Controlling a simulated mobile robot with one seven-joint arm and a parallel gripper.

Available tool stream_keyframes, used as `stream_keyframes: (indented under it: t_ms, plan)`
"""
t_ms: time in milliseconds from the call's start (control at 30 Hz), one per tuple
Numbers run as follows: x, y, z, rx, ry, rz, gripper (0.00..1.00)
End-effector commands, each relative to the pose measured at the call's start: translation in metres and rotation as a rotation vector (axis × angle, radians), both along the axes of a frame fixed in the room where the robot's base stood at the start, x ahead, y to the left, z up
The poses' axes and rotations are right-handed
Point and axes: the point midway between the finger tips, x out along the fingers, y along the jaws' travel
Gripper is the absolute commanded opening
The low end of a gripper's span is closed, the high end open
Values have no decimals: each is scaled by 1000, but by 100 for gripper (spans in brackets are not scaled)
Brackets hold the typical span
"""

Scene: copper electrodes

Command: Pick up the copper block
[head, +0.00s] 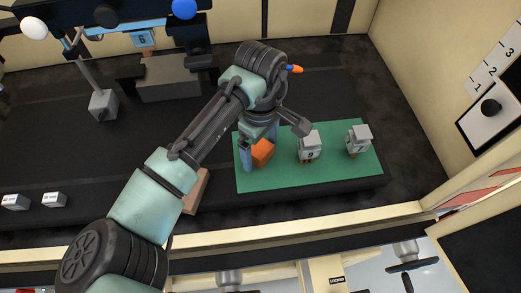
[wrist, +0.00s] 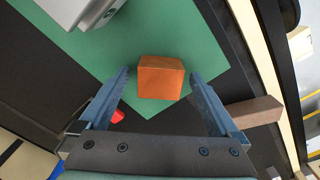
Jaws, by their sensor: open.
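The copper block (head: 263,152) is an orange-brown cube on the green mat (head: 330,176), near the mat's left end. In the wrist view the copper block (wrist: 161,77) lies just beyond and between the two fingertips. My gripper (wrist: 160,80) is open, with one finger on each side of the block and a gap on both sides. In the head view my gripper (head: 259,147) reaches down over the block, and my arm hides part of that area. I cannot tell whether the fingertips are at the block's height.
A brown block (wrist: 254,112) lies off the mat. Two small pale blocks (head: 54,200) sit far left. A grey machine (head: 168,78) stands at the back.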

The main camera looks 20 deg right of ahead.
Motion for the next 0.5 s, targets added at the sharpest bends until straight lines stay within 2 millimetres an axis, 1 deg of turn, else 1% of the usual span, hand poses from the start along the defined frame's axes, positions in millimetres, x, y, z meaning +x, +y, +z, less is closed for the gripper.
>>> stream_keyframes:
  t_ms: [200,367,500]
  plan:
    - [0,0,-1,0,0,0,98]
    - [0,0,-1,0,0,0,69]
    - [0,0,-1,0,0,0,44]
